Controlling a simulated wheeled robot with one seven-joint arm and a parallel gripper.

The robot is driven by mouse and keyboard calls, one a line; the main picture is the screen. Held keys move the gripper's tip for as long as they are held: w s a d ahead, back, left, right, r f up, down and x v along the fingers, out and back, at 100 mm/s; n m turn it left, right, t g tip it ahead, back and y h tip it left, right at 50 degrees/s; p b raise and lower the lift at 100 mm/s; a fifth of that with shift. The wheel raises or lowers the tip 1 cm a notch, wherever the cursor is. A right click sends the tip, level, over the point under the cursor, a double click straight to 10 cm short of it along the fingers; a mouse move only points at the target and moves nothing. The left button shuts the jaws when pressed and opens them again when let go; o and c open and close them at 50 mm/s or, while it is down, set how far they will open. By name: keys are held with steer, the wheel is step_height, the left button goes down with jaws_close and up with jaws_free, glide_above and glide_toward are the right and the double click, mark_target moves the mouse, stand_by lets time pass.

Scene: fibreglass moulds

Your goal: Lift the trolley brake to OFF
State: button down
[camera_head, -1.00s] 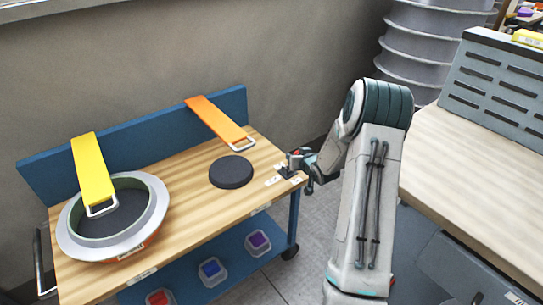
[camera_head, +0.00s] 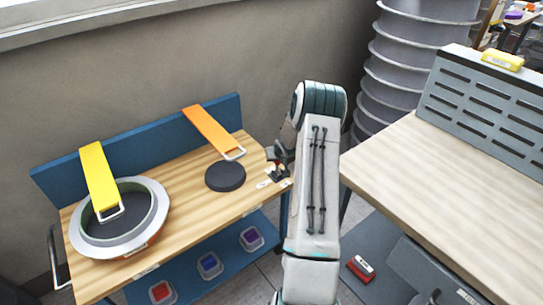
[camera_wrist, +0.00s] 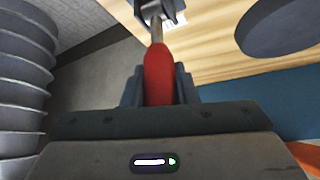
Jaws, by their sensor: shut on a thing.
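The trolley (camera_head: 200,205) has a wooden top and a blue back panel. Its brake lever has a red grip (camera_wrist: 158,75) on a metal shaft, which runs to a dark bracket (camera_wrist: 165,12) in the wrist view. The bracket is at the right end of the trolley top. My gripper (camera_wrist: 158,92) is shut on the red grip, with a dark finger on each side of it. In the head view my gripper (camera_head: 275,165) is at the trolley's right corner, partly hidden by my arm. White labels (camera_head: 265,184) lie beside the bracket; their text is too small to read.
A black disc (camera_head: 225,176) and a round grey mould (camera_head: 75,225) sit on the trolley top. Yellow (camera_head: 98,175) and orange (camera_head: 208,128) straps hang over the back panel. A workbench (camera_head: 450,145) stands at right, and a ribbed grey duct (camera_head: 385,85) behind.

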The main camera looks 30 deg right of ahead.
stand_by(0.3)
steer(key=c, duration=1.1)
jaws_free()
steer(key=shift+c, duration=0.2)
steer(key=v, duration=1.3)
steer(key=shift+s+r, duration=0.25)
steer(key=shift+r, duration=0.05)
steer(key=shift+a, duration=0.1)
